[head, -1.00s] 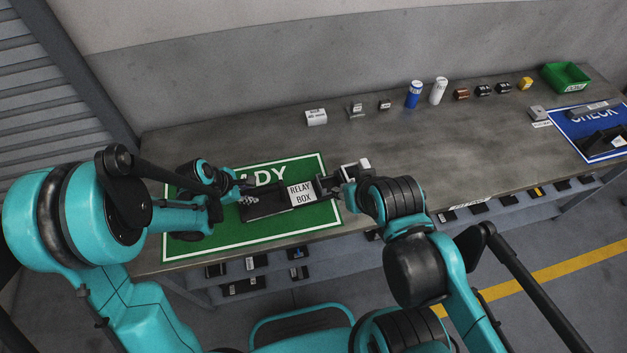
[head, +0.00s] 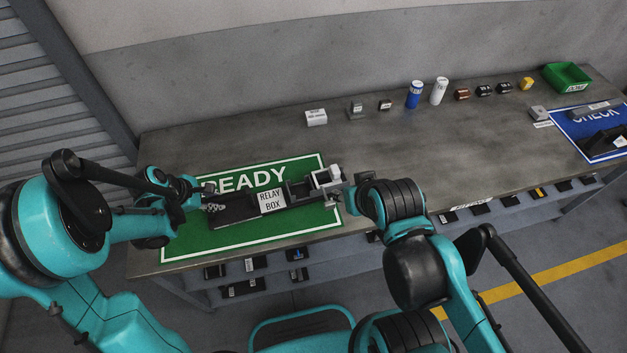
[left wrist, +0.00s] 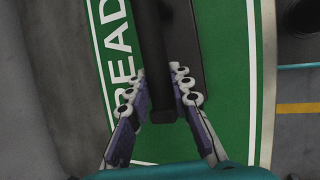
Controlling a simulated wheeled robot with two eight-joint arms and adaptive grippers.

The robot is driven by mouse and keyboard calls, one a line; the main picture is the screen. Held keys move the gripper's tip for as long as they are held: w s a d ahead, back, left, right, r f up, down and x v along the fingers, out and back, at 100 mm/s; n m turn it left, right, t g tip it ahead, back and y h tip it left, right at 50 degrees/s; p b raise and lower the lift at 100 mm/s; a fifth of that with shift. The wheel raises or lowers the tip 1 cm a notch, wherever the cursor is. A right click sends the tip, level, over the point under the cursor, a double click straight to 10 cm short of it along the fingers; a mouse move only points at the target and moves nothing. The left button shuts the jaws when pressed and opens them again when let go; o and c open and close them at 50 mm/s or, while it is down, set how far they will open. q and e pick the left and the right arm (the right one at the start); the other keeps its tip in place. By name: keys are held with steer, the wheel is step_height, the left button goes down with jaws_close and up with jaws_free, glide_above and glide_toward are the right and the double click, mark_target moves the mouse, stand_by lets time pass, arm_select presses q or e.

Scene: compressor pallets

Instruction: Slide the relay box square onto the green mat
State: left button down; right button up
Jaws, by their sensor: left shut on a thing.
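The relay box (head: 270,201) is a long black unit with a white RELAY BOX label and grey parts at its right end. It lies on the green READY mat (head: 290,236), its long side roughly parallel to the mat's long edges. Its right end reaches about the mat's right border. My left gripper (head: 210,205) is at its left end. In the left wrist view, the left fingers (left wrist: 158,100) are closed around a black bar (left wrist: 152,50) on the box. My right gripper (head: 346,194) is near the right end; its fingers are not clear and contact cannot be told.
A labelled white block (head: 316,117), small parts, a blue can (head: 414,94) and a white can (head: 438,91) stand along the back. A green bin (head: 566,77) and blue CHECK mat (head: 590,128) are at right. The table between is clear.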

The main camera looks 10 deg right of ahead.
arm_select(q)
steer(key=shift+a+f, duration=0.1)
steer(key=shift+a, duration=0.1)
steer(key=c, duration=1.4)
jaws_free()
steer(key=shift+o, duration=0.6)
steer(key=shift+w+a, duration=0.1)
steer(key=shift+w, duration=0.05)
steer(key=v, duration=1.2)
